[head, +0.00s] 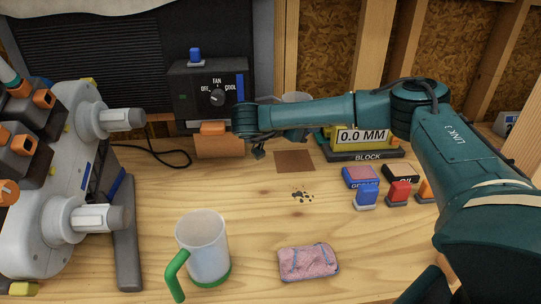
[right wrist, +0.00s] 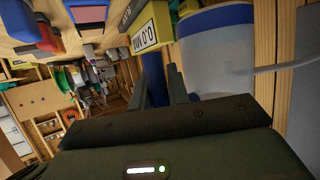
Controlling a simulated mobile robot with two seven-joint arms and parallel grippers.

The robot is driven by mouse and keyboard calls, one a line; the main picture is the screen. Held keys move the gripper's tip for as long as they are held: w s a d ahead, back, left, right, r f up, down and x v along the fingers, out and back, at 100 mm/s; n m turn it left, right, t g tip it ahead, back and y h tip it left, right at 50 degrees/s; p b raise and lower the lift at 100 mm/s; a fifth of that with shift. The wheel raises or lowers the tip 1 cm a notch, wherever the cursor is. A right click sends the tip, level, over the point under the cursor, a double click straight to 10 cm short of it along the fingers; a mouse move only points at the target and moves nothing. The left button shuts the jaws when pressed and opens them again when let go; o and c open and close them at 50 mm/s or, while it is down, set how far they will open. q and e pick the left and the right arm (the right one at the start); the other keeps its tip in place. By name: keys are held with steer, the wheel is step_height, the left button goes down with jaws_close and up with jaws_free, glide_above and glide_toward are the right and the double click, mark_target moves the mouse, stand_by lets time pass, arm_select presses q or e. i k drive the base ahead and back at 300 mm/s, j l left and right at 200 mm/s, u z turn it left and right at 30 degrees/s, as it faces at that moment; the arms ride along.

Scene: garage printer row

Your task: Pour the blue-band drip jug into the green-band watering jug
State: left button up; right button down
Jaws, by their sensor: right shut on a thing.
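The green-band watering jug (head: 206,248) stands upright on the bench at the front, with its green handle at the lower left. Its translucent wall shows no clear liquid level. The blue-band drip jug (right wrist: 218,62) is large in the right wrist view, with a blue band and a translucent wall. In the head view my right forearm hides most of it; only a pale rim (head: 296,97) shows behind the arm. My right gripper (right wrist: 158,78) is shut on the jug's blue handle (right wrist: 153,66). I cannot tell the jug's tilt. My left gripper is not in view.
A fan control box (head: 208,96) stands at the back. A white machine (head: 75,215) fills the left side. Dark spots (head: 302,194) and a brown square (head: 295,161) mark the bench. Small coloured blocks (head: 398,193) stand at right.

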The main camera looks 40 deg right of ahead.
mark_target(201, 236)
steer(key=k+j, duration=0.75)
steer(key=j, duration=0.25)
steer(key=k+j, duration=0.4)
steer(key=j, duration=0.1)
